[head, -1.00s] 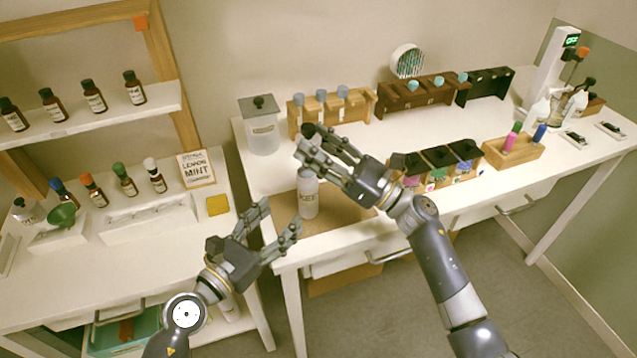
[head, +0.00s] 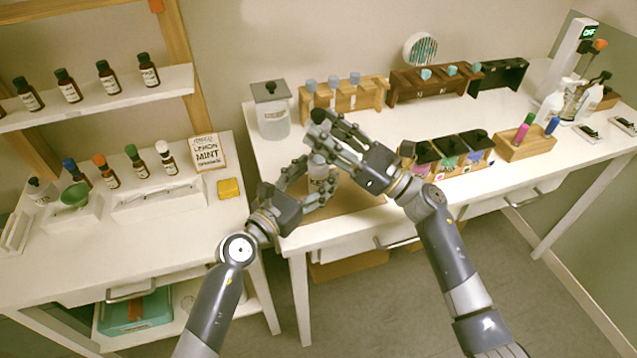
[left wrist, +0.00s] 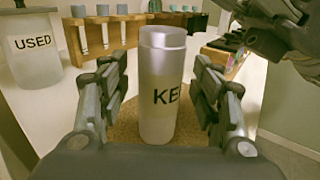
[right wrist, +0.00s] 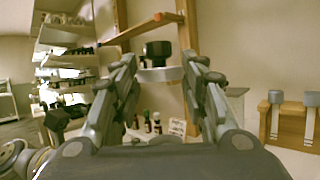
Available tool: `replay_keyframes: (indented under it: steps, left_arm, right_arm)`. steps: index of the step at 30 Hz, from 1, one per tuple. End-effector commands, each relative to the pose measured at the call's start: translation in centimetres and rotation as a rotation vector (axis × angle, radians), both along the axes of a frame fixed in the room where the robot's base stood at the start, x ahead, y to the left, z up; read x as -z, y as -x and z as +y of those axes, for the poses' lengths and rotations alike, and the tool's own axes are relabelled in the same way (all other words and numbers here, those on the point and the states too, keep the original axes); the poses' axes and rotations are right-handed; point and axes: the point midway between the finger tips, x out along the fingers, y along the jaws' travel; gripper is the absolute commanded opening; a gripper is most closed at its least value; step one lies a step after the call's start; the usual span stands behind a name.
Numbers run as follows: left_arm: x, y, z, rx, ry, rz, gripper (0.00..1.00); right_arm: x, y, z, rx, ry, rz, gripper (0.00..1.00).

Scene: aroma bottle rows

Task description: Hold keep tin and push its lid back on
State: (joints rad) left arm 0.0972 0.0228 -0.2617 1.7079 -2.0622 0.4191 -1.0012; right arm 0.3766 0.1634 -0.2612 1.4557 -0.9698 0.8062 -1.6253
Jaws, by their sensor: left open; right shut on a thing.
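The keep tin (head: 318,176) stands upright on a tan mat (head: 362,200) near the front left of the right-hand table. My left gripper (head: 308,180) is open, with one finger on each side of the tin and gaps visible. My right gripper (head: 322,134) is shut on the lid, above the tin in the head view.
A lidded "USED" jar (head: 272,118) stands behind and left of the tin. A wooden rack (head: 345,95) with blue-topped items is behind it. Dark boxes (head: 450,155) sit to the right of my right gripper. A bottle table (head: 130,235) is at left, across a gap.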

Motion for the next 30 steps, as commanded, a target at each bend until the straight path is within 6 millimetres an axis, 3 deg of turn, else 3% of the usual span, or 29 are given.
replay_keyframes:
  steps: [6, 15, 16, 21, 24, 30]
  left_arm:
    - [0.0, -1.4, -1.0, 0.0, 0.0, -0.001, 0.59]
    - [0.0, -1.5, -1.1, 0.0, -0.001, -0.001, 0.59]
    - [0.0, -1.5, -1.1, 0.0, -0.001, -0.001, 0.56]
    - [0.0, -1.5, -1.1, 0.0, -0.001, -0.001, 0.18]
    - [0.0, -1.5, -1.1, 0.0, -0.001, -0.001, 0.0]
    - [0.0, -1.5, -1.1, 0.0, -0.001, -0.001, 0.0]
  right_arm:
    - [0.0, 0.0, 0.0, 0.0, 0.0, 0.0, 0.27]
    - [0.0, 0.0, 0.0, 0.0, 0.0, 0.0, 0.27]
    - [0.0, 0.0, 0.0, 0.0, 0.0, 0.0, 0.27]
    - [0.0, 0.0, 0.0, 0.0, 0.0, 0.0, 0.27]
    - [0.0, 0.0, 0.0, 0.0, 0.0, 0.0, 0.27]
    - [1.3, 0.0, 0.0, 0.0, 0.001, 0.003, 0.27]
